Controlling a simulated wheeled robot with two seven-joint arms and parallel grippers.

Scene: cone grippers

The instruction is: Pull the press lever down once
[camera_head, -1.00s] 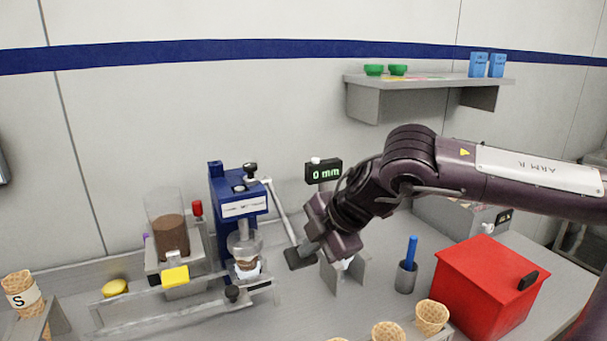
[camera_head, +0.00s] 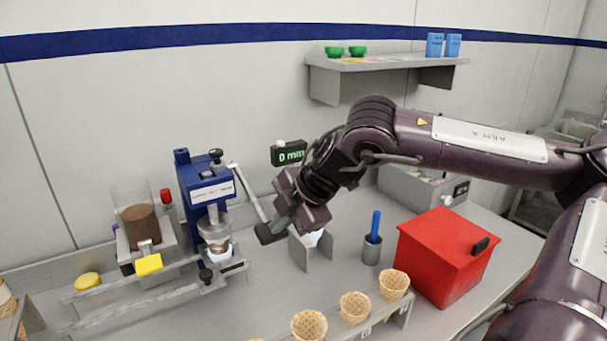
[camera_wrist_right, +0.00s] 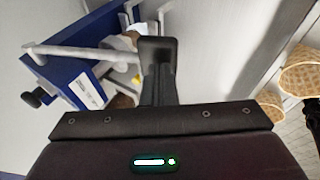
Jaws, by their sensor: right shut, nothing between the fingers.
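The blue press (camera_head: 205,190) stands left of centre in the head view, with a clear cylinder and a white cup under its head. Its grey lever (camera_head: 248,193) slants down to the right from the top of the press to beside my right gripper (camera_head: 268,234). The right gripper is shut and empty, its dark fingertips close to the lever's lower end; I cannot tell whether they touch. In the wrist view the fingertips (camera_wrist_right: 158,45) are together, and the lever (camera_wrist_right: 75,52) runs from the left to behind them. My left gripper is out of view.
A display reading 0 mm (camera_head: 289,153) is behind the gripper. A grey cup with a blue handle (camera_head: 371,250) and a red box (camera_head: 445,255) stand to the right. Waffle cones (camera_head: 355,307) in a rack stand in front. A shelf (camera_head: 385,66) hangs above.

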